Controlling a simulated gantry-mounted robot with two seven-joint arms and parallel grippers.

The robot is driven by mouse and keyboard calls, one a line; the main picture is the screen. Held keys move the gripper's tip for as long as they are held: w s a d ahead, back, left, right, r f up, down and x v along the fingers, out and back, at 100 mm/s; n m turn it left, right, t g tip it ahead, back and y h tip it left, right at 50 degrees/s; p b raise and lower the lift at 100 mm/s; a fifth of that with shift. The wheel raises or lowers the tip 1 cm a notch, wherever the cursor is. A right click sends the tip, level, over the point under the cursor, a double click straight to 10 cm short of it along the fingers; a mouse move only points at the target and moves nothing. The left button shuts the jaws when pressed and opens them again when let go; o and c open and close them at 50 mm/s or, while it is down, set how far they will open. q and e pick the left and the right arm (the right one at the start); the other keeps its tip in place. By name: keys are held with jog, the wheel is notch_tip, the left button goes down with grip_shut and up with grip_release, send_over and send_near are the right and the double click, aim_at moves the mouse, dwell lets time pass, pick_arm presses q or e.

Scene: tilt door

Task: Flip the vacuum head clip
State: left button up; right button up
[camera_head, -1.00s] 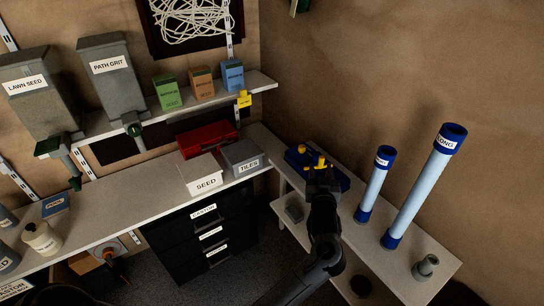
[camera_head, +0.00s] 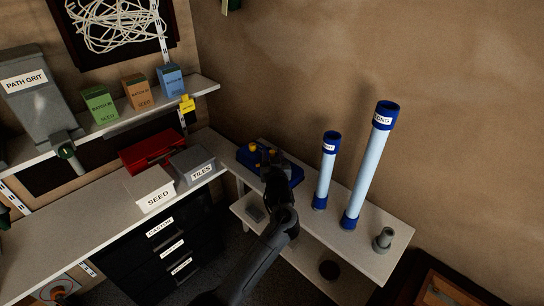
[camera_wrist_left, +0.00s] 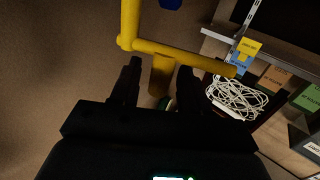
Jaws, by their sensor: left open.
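The blue vacuum head (camera_head: 244,157) lies on the top of the right-hand bench, near the corner. Its yellow clip (camera_head: 253,148) shows beside my left gripper (camera_head: 271,160), which hides part of the head. In the left wrist view the yellow clip (camera_wrist_left: 185,55) is a bar across the picture with a short stem. My left gripper (camera_wrist_left: 157,82) is open there, one dark finger on each side of the stem. I cannot tell whether the fingers touch it. My right gripper is not in view.
Two pale blue tubes with dark blue ends, one short (camera_head: 325,172) and one long (camera_head: 369,165), stand right of the head. A grey nozzle (camera_head: 383,240) stands near the bench end. A grey tiles box (camera_head: 194,166) and a red case (camera_head: 153,149) sit on the left bench.

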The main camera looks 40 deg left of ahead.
pick_arm(q)
jog(key=shift+w+a, duration=0.1)
jog(key=shift+w, duration=0.05)
grip_shut()
jog(key=shift+a, duration=0.1)
